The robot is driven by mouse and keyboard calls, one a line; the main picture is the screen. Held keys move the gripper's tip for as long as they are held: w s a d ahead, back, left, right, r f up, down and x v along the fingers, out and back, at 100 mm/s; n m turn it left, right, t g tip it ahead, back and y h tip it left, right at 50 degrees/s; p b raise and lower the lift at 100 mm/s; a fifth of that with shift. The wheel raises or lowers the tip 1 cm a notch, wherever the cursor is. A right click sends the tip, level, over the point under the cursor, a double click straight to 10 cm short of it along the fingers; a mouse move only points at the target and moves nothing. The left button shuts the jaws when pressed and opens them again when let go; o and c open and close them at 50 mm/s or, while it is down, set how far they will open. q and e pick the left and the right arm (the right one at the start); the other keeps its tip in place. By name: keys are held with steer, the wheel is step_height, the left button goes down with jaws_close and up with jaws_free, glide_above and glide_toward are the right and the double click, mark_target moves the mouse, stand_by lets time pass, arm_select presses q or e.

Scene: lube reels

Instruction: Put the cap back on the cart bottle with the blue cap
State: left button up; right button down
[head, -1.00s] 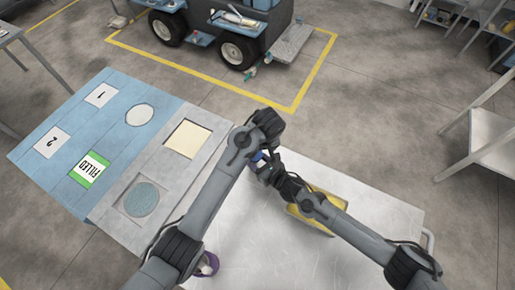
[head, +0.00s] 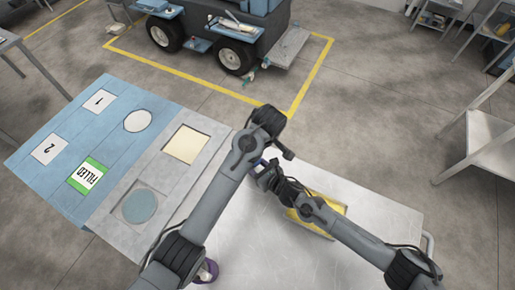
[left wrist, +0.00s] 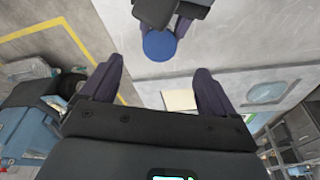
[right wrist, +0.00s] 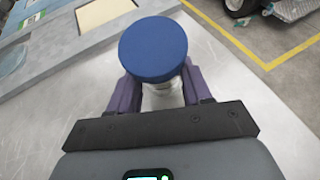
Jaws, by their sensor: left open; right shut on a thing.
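The left wrist view shows the blue cap (left wrist: 159,46) beside the dark body of my right gripper. My left gripper (left wrist: 160,68) is open and empty, its fingers spread apart, with the cap beyond them. In the head view my arms hide most of the bottle and cap.
The metal cart top (head: 260,240) is mostly clear. A yellow tray (head: 322,229) lies partly under my right arm. A purple round item (head: 208,270) is by my left arm. A blue-grey board (head: 65,205) has recesses and labels "1", "2" and "FILLED". A wheeled vehicle (head: 205,35) stands behind.

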arm_select(q)
steer(key=shift+x, duration=4)
steer(key=c, duration=1.3)
steer(key=shift+o, duration=0.2)
steer(key=m, duration=0.3)
steer(key=shift+m, duration=0.3)
steer(key=o, duration=1.2)
steer(key=shift+c, duration=0.2)
